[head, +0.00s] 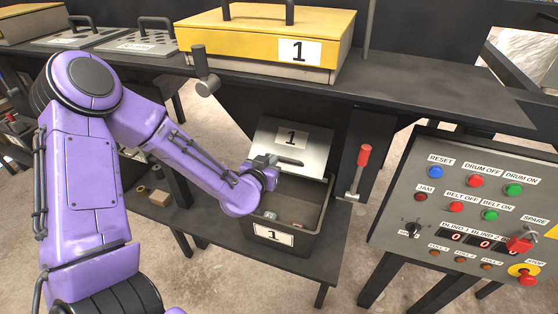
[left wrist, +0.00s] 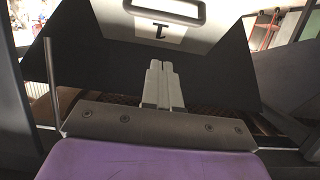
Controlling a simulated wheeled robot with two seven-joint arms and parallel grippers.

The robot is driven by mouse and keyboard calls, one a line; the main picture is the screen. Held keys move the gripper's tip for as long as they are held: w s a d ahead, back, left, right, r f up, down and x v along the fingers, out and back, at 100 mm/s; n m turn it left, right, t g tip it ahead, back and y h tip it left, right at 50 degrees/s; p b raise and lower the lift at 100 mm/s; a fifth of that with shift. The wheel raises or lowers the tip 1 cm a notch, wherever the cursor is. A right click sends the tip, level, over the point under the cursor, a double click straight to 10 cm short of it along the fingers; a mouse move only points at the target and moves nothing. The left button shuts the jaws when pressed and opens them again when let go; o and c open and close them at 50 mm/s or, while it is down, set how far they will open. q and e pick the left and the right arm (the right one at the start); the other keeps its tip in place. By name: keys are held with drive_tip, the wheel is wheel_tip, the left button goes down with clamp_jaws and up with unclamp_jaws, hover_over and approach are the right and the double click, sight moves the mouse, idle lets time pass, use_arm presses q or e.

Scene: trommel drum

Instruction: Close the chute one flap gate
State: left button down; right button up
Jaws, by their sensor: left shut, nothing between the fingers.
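The chute one flap gate (head: 312,137) is a light metal plate with a "1" label and a bar handle, above a dark bin (head: 316,222) also labelled "1". The plate looks tilted. My left gripper (head: 268,162) is at the lower left of the plate, over the bin's rear left. In the left wrist view its fingers (left wrist: 162,85) are together and empty, pointing toward the flap gate (left wrist: 205,28), whose label is upside down there. I cannot tell whether the fingers touch the plate. My right gripper is not in view.
A red-handled lever (head: 363,158) stands right of the flap gate. A control panel (head: 400,205) with buttons is further right. A yellow-lidded box (head: 225,32) labelled "1" sits on the dark shelf (head: 430,85) above. The bin holds a few small pieces.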

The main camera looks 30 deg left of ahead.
use_arm(q)
drive_tip(key=w+a+f+b, duration=0.1)
drive_tip(key=w+f+b, duration=0.3)
drive_tip(key=w+b, duration=0.1)
drive_tip(key=shift+w+a+f, duration=0.3)
drive_tip(key=shift+w+f, duration=0.1)
drive_tip(key=shift+w, duration=0.3)
drive_tip(key=shift+b, duration=0.3)
